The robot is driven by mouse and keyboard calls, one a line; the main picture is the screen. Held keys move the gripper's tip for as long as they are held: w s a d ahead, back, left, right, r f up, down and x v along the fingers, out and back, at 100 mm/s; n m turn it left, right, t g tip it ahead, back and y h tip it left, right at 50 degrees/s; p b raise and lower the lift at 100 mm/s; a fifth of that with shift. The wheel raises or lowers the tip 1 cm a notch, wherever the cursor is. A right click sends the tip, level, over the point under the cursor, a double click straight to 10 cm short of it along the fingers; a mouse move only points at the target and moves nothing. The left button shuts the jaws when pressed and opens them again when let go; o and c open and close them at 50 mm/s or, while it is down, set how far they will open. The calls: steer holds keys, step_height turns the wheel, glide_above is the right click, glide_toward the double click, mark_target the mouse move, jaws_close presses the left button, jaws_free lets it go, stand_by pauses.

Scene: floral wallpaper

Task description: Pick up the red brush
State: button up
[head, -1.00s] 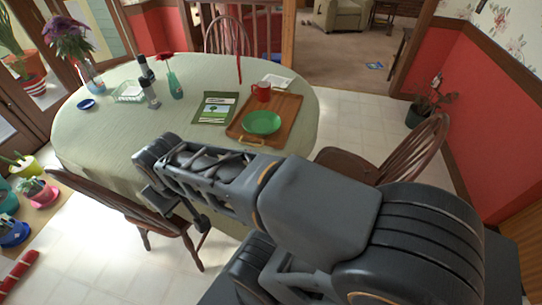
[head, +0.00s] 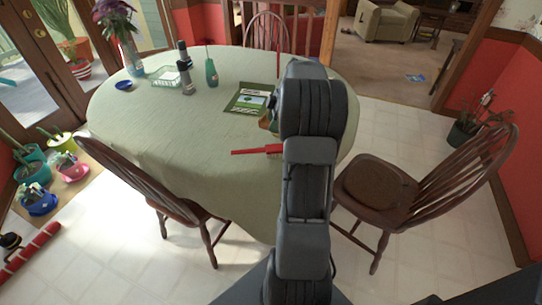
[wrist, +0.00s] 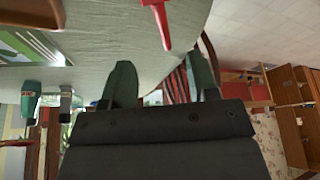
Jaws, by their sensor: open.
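A red brush (head: 256,151) lies on the pale green tablecloth (head: 180,145), just left of my arm in the head view; its right end meets the arm's outline. In the wrist view a red handle-like piece, likely the same brush (wrist: 165,25), comes in from the top edge. My gripper (wrist: 160,65) is open and empty, its two dark fingers wide apart, with the red piece beyond them. In the head view my arm hides the gripper.
A green book (head: 248,99), a teal bottle (head: 211,72), a dark grinder (head: 186,75), a clear basket (head: 165,77) and a blue dish (head: 124,85) stand farther back. Wooden chairs (head: 380,186) flank the table. My arm hides most of the tray. The front-left tabletop is clear.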

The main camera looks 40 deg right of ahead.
mark_target(261, 148)
steer(key=x, duration=0.8)
steer(key=shift+d+f, duration=0.2)
steer(key=shift+d, duration=0.1)
steer(key=shift+a+x, duration=0.2)
steer(key=shift+x, duration=2.55)
steer(key=shift+r, duration=0.1)
steer(key=c, duration=0.7)
step_height(261, 148, up, 10)
steer(key=shift+r, duration=0.1)
